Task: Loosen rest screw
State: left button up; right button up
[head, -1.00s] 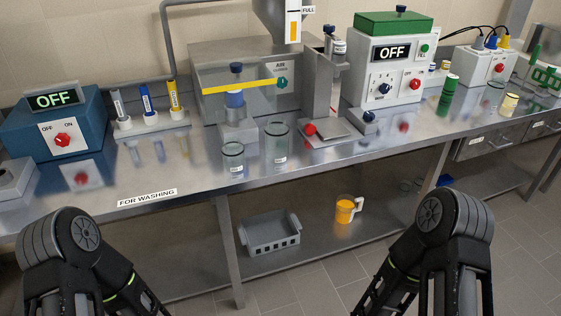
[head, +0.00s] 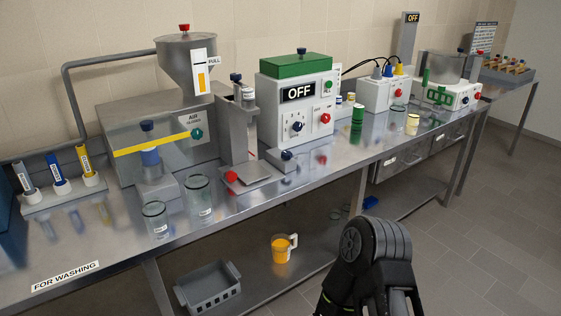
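No part is labelled as the rest screw, and I cannot tell which knob it is. A grey metal stand (head: 239,128) rises from the bench, with a dark blue knob (head: 236,78) at its top. A red ball-like knob (head: 231,177) sits low at the stand's foot, beside its flat plate (head: 250,174). A small grey block with a dark blue knob (head: 287,155) is just right of that plate. My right arm shows at the lower right, in front of the bench and apart from it, but its gripper is out of view. My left gripper is out of view.
Two glass jars (head: 199,203) stand near the bench's front edge. Left of the stand is a clear-fronted box (head: 120,118) with a yellow bar. A green-topped machine (head: 297,100) reading OFF is to the right. A grey basket (head: 208,292) and an orange-filled jug (head: 281,250) sit on the lower shelf.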

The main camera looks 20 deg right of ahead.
aim_at(286, 155)
jog(key=i+l+z, duration=0.15)
jog(key=l, duration=0.4)
jog(key=i+l+z, duration=0.15)
jog(key=i+l, duration=0.15)
jog(key=l, duration=0.25)
jog(key=i+l+z, duration=0.15)
jog(key=l, duration=0.4)
jog(key=i+l+z, duration=0.15)
jog(key=i+l, duration=0.25)
jog(key=i+l+z, duration=0.15)
jog(key=i+l, duration=0.15)
jog(key=l, duration=0.2)
